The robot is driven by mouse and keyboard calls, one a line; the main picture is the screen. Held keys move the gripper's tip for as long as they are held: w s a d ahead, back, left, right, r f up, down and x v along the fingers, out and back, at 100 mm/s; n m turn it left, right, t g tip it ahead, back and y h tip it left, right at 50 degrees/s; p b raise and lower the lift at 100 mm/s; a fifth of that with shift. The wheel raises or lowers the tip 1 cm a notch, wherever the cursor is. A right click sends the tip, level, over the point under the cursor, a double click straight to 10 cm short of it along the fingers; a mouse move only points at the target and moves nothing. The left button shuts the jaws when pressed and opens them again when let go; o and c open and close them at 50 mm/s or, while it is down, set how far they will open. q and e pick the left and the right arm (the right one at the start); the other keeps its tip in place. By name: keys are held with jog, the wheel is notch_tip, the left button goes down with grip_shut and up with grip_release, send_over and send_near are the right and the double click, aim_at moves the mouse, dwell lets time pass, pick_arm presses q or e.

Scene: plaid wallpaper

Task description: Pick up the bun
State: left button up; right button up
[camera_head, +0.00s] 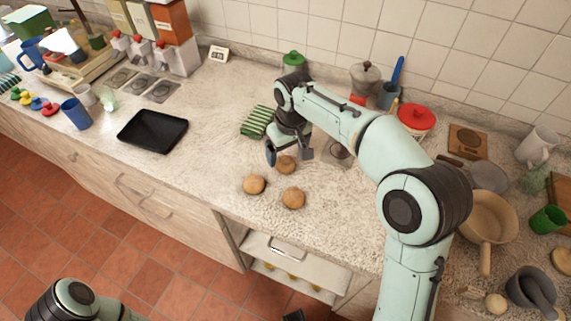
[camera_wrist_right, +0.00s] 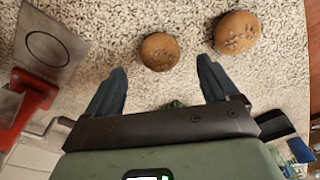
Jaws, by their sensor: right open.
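Three round brown buns rest on the speckled counter in the head view: one beneath my right gripper (camera_head: 286,165), one at the left (camera_head: 254,184), one nearer the front edge (camera_head: 293,198). My right gripper (camera_head: 289,156) is open and empty, pointing down over the back bun. In the right wrist view, one bun (camera_wrist_right: 159,52) shows in line with the gap between the open fingers (camera_wrist_right: 160,68); I cannot tell the remaining height. A second bun (camera_wrist_right: 237,32) lies up and right, outside the fingers. Only part of my left arm shows; its gripper is not identifiable.
A black tray (camera_head: 152,131) lies left of the buns. A green striped cloth (camera_head: 257,122) and a green-lidded jar (camera_head: 294,62) are behind the gripper. A wooden pan (camera_head: 489,218) and a mortar (camera_head: 531,289) stand at right. The counter between tray and buns is clear.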

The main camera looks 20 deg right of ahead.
aim_at(286, 160)
jog(key=f, duration=0.5)
jog(key=shift+w, duration=0.35)
jog(key=c, duration=1.1)
jog(key=shift+c, duration=0.2)
jog(key=shift+r, duration=0.2)
